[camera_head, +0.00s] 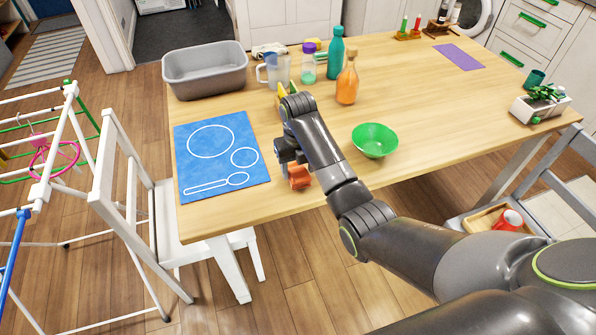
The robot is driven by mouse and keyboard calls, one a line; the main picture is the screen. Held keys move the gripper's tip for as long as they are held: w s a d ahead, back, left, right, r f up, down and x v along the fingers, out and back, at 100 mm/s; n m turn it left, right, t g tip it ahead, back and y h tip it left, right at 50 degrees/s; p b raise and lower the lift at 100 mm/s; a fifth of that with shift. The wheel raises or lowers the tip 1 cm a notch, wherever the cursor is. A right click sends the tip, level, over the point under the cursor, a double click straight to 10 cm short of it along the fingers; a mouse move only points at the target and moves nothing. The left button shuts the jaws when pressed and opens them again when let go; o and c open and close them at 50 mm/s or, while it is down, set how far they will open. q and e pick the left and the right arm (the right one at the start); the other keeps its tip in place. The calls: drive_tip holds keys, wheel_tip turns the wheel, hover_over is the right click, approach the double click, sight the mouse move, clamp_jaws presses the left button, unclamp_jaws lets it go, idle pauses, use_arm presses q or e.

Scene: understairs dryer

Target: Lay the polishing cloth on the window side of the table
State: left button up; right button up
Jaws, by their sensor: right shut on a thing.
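My right gripper (290,168) hangs over the near edge of the wooden table (330,190), just right of the blue mat. It is shut on a small orange-brown piece (300,178) that looks like folded cloth, probably the polishing cloth. The arm hides part of the gripper and some of the table. A flat purple cloth or mat (459,56) lies at the table's far right. No window is in view, so I cannot tell which side is the window side. My left gripper is not in view.
The blue mat (258,174) with white outlines lies at the table's left. A grey basin (205,90), clear jug (272,70), teal bottle (336,55) and orange bottle (347,84) stand behind. A green bowl (375,139) is right of my arm. The table's right middle is clear.

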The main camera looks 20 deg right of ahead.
drive_tip(key=shift+f, duration=0.7)
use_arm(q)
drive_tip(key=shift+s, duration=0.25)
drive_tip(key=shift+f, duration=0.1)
use_arm(e)
drive_tip(key=shift+f+b, duration=0.25)
drive_tip(key=shift+b, duration=0.05)
drive_tip(key=o, duration=0.9)
drive_tip(key=shift+r, duration=0.1)
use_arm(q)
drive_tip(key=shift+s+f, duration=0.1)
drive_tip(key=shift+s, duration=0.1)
use_arm(e)
drive_tip(key=shift+r, duration=0.15)
